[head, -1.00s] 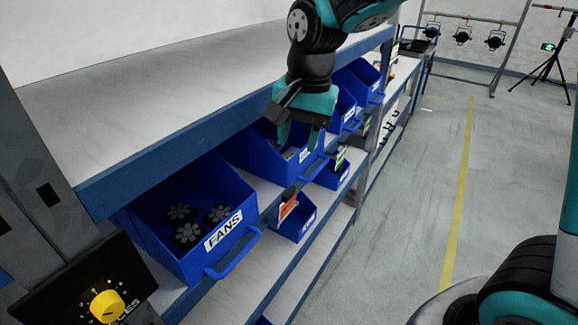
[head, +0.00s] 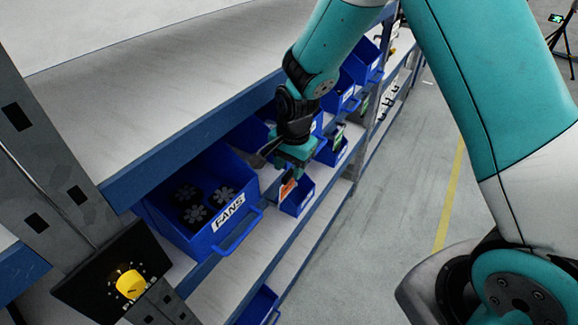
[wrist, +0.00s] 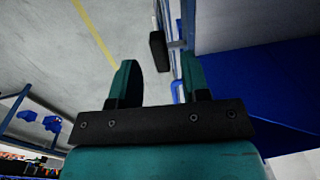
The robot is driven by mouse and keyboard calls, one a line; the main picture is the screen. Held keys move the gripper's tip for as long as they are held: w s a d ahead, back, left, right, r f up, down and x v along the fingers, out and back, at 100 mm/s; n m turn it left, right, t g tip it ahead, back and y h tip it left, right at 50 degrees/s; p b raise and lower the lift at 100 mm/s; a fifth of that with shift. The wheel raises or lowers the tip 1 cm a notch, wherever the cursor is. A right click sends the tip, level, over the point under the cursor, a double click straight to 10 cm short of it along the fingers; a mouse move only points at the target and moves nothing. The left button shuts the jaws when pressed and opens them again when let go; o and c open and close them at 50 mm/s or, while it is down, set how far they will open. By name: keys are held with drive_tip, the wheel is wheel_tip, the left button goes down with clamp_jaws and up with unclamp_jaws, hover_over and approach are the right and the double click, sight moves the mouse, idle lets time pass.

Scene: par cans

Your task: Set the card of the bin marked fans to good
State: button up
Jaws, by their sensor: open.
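The blue bin marked FANS (head: 176,226) stands on the shelf at left centre in the head view, with dark fans (head: 197,205) inside. An orange card (head: 288,188) shows just right of it, by a small blue bin (head: 302,196); its upper part is hidden by my gripper. My gripper (head: 288,170) is open, pointing down just above the card. In the wrist view, my gripper (wrist: 162,80) has its two teal fingers apart. A dark block (wrist: 158,50) shows between and beyond them, perhaps the card's tab; I cannot tell its distance.
The upper shelf board (head: 160,160) overhangs the bin row. A yellow knob (head: 130,284) on a black plate is at lower left. More blue bins (head: 355,68) stand farther along. The floor (head: 400,170) to the right is clear, with a yellow line.

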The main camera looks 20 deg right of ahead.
sight(288, 184)
drive_tip(key=shift+w+f, duration=0.1)
drive_tip(key=shift+f, duration=0.95)
clamp_jaws()
drive_tip(key=shift+f, duration=0.1)
